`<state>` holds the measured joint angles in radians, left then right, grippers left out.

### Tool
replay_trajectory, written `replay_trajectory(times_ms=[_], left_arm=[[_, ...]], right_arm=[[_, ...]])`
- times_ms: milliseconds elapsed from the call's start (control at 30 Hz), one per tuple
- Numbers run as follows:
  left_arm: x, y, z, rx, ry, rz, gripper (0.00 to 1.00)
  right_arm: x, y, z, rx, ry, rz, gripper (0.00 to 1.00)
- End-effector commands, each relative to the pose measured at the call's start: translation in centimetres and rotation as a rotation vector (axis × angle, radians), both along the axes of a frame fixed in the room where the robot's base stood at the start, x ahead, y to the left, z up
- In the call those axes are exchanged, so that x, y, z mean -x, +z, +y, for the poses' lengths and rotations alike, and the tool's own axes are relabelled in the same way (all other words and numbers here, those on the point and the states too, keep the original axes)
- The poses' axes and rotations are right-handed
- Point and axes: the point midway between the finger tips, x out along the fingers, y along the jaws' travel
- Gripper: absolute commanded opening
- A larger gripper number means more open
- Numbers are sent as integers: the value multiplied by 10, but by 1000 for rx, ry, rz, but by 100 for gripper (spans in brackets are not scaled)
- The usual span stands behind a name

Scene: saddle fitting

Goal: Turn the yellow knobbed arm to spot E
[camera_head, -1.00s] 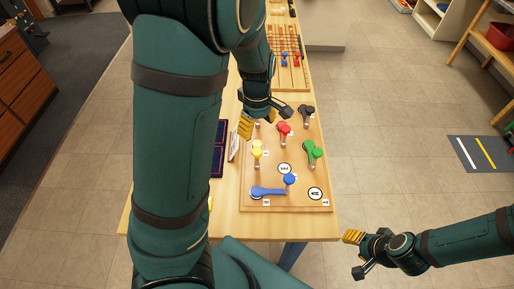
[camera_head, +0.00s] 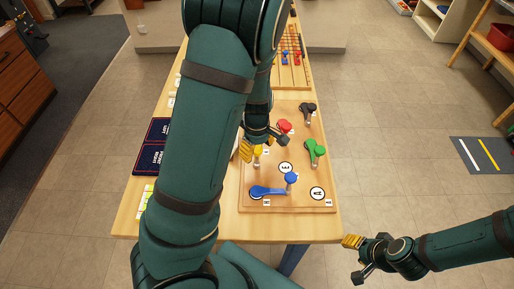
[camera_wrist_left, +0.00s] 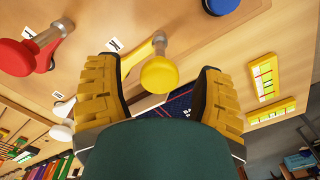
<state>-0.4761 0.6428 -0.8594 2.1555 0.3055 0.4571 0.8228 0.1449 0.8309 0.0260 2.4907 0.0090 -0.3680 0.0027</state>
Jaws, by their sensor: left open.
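The yellow knobbed arm (camera_head: 257,151) is on the left side of the wooden board (camera_head: 304,207), partly hidden by my left gripper (camera_head: 264,145). In the left wrist view, its round yellow knob (camera_wrist_left: 159,74) appears between my two open, yellow-padded fingers, with a gap on either side. I cannot tell whether the fingertips are down at knob height. Spot E (camera_head: 286,168) is a white lettered disc right of and nearer than the yellow knob. My right gripper (camera_head: 357,256) is open and empty, off the table at the lower right.
On the board, the red arm (camera_head: 285,127), black arm (camera_head: 308,109), green arm (camera_head: 315,150) and blue arm (camera_head: 272,190) stand around spot E. Spot A (camera_head: 317,193) is at the near right.

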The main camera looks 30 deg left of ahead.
Motion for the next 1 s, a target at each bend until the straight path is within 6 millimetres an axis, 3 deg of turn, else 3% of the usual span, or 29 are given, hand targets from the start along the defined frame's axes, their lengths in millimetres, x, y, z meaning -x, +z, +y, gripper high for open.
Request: replay_trajectory(times_ms=[67, 267, 300, 667, 1000], left_arm=[[0, 0, 0, 0, 0, 0, 68], [0, 0, 0, 0, 0, 0, 3], [0, 0, 0, 0, 0, 0, 0], [0, 0, 0, 0, -46, 2, 0], [1, 1, 0, 1, -280, 2, 0]], right_arm=[[0, 0, 0, 0, 0, 0, 47], [0, 0, 0, 0, 0, 0, 47], [0, 0, 0, 0, 0, 0, 47], [0, 2, 0, 0, 0, 1, 47], [1, 10, 0, -2, 1, 1, 47]])
